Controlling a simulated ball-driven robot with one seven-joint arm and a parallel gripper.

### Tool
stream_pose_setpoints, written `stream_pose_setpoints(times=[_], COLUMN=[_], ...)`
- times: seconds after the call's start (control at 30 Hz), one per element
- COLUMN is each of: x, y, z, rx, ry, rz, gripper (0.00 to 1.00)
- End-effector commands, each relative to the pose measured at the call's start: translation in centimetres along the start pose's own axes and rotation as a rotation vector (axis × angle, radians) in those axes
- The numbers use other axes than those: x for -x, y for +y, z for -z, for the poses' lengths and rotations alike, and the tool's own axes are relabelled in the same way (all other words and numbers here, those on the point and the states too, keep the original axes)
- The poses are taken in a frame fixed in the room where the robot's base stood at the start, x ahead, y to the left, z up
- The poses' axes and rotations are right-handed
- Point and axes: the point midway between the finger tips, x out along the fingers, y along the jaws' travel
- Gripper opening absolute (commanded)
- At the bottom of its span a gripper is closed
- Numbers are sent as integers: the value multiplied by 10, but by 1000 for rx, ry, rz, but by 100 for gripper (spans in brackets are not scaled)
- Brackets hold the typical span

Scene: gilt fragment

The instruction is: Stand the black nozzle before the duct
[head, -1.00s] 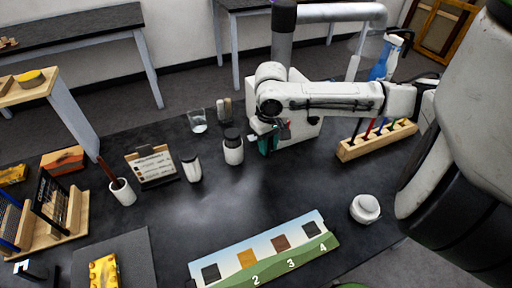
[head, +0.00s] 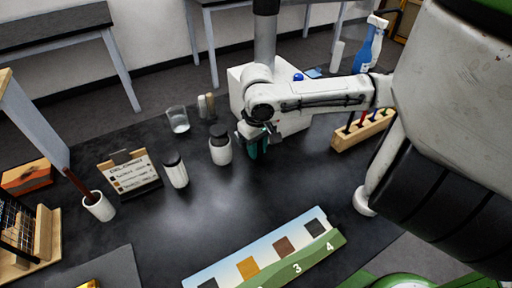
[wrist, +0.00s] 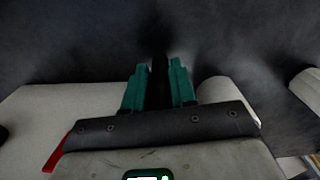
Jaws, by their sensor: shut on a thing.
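My gripper (head: 258,148) has teal fingers and points down over the dark table, just right of a white jar with a dark lid (head: 220,148). In the wrist view the teal fingers (wrist: 159,88) are shut on a narrow black piece, the black nozzle (wrist: 159,72). Its lower end is dark against the table, so I cannot tell whether it touches. In the head view the fingers hide the nozzle. A grey vertical pipe (head: 265,42), apparently the duct, rises behind my arm near a white box (head: 293,122), which my arm partly covers.
A clear glass (head: 178,120) and a white shaker (head: 175,170) stand left of the jar. A wooden rack (head: 362,130) is at right. A numbered colour board (head: 275,250) lies in front. The middle of the table is clear.

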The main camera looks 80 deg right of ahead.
Motion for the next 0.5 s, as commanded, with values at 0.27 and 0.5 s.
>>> stream_pose_setpoints(times=[0.27, 0.5], x=[-3, -3], y=[0, 0], z=[0, 0], rx=[0, 0], ry=[0, 0], rz=[0, 0], gripper=[40, 51])
